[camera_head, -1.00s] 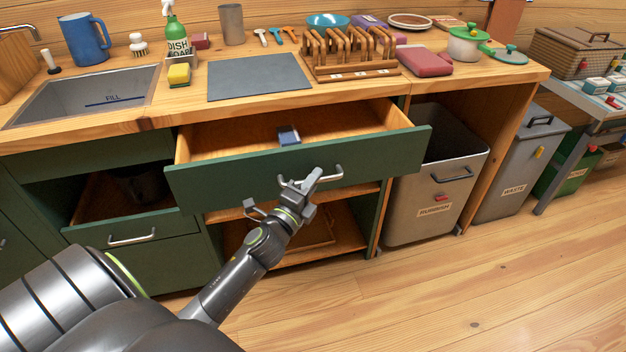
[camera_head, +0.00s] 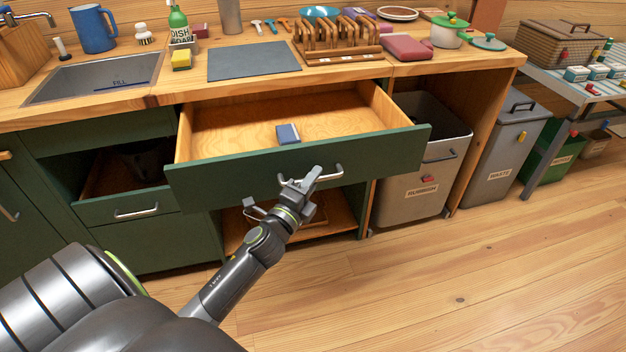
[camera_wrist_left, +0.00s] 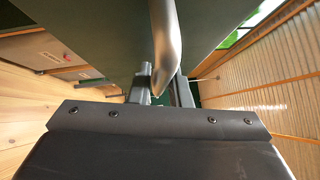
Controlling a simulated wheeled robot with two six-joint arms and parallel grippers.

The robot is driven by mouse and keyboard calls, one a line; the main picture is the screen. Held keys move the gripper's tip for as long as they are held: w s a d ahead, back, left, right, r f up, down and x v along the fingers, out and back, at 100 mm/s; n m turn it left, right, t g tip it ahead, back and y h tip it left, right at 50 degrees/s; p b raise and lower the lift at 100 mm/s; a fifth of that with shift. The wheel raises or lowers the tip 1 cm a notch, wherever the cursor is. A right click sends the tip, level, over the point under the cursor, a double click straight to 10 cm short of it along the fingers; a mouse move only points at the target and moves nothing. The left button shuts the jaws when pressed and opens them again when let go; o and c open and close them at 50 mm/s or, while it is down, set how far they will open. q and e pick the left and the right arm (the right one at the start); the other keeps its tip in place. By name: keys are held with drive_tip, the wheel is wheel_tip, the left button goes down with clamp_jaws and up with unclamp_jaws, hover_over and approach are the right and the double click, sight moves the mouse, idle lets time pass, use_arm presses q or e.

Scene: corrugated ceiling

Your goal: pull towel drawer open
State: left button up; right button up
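The wide drawer (camera_head: 215,181) under the counter has a dark green front and stands pulled out, its wooden inside showing. A small blue and grey block-like item (camera_head: 288,134) lies in it against the front panel. The drawer's silver bar handle (camera_head: 337,173) is partly hidden behind my left gripper (camera_head: 299,182). In the left wrist view the handle (camera_wrist_left: 166,40) runs between the two fingers (camera_wrist_left: 160,90), which appear closed around it. My right gripper is out of view.
A lower drawer (camera_head: 130,212) at the left is partly open. A rubbish bin (camera_head: 411,200) and a waste bin (camera_head: 497,165) stand at the right. The counter above holds a sink, grey mat (camera_head: 253,62) and wooden rack. The floor at the front right is clear.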

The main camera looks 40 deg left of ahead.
use_arm(q)
drive_tip(key=o, duration=0.3)
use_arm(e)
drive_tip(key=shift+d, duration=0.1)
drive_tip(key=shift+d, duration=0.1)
